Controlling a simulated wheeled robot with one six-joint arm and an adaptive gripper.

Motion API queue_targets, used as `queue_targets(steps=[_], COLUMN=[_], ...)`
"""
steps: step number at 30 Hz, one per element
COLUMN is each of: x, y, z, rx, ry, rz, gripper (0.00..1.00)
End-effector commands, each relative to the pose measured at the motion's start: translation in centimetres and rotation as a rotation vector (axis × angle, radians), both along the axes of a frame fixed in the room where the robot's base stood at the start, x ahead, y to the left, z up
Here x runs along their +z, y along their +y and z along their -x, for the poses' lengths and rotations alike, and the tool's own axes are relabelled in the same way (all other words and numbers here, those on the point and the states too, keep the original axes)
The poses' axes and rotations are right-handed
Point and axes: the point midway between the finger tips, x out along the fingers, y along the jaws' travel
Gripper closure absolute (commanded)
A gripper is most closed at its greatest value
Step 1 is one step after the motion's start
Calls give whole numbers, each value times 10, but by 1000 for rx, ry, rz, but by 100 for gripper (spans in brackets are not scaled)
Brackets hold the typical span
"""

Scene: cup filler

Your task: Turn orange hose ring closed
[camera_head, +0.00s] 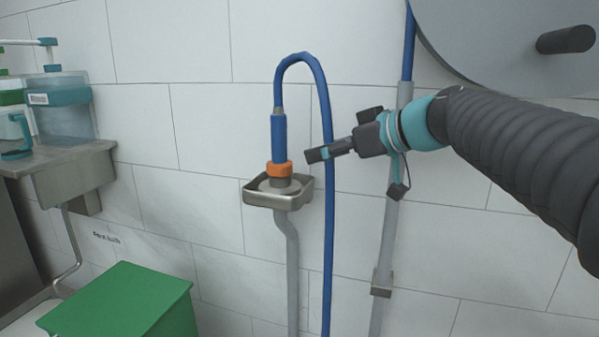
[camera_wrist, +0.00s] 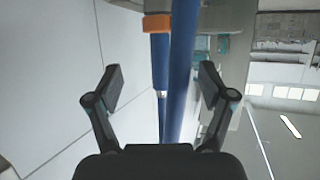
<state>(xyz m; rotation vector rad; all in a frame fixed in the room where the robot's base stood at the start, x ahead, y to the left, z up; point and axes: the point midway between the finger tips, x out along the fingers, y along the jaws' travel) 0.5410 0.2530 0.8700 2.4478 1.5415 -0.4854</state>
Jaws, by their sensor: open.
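The orange hose ring (camera_head: 279,169) sits at the lower end of the blue hose nozzle (camera_head: 279,138), just above a small metal wall holder (camera_head: 276,200). The nozzle stands upright in the holder. My gripper (camera_head: 314,156) is to the right of the ring and a little higher, apart from it, with its fingers pointing left. In the wrist view my gripper (camera_wrist: 160,85) is open and empty. The blue hose (camera_wrist: 181,80) runs between the lines of its fingers, and the orange ring (camera_wrist: 157,23) shows beyond the fingertips at the top.
The blue hose (camera_head: 328,230) loops over and hangs down the wall near my gripper. A grey pipe (camera_head: 390,215) runs behind my wrist. A green box (camera_head: 125,305) stands at lower left, and a metal sink (camera_head: 75,183) with containers is at left.

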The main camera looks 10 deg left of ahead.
Motion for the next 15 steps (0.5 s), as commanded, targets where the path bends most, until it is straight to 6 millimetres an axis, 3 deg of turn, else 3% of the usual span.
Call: queue_targets(steps=[5, 15], x=[-6, -30], y=[14, 65], z=[-6, -31], rx=[5, 1], ry=[1, 2], rz=[0, 1], gripper=[19, 19])
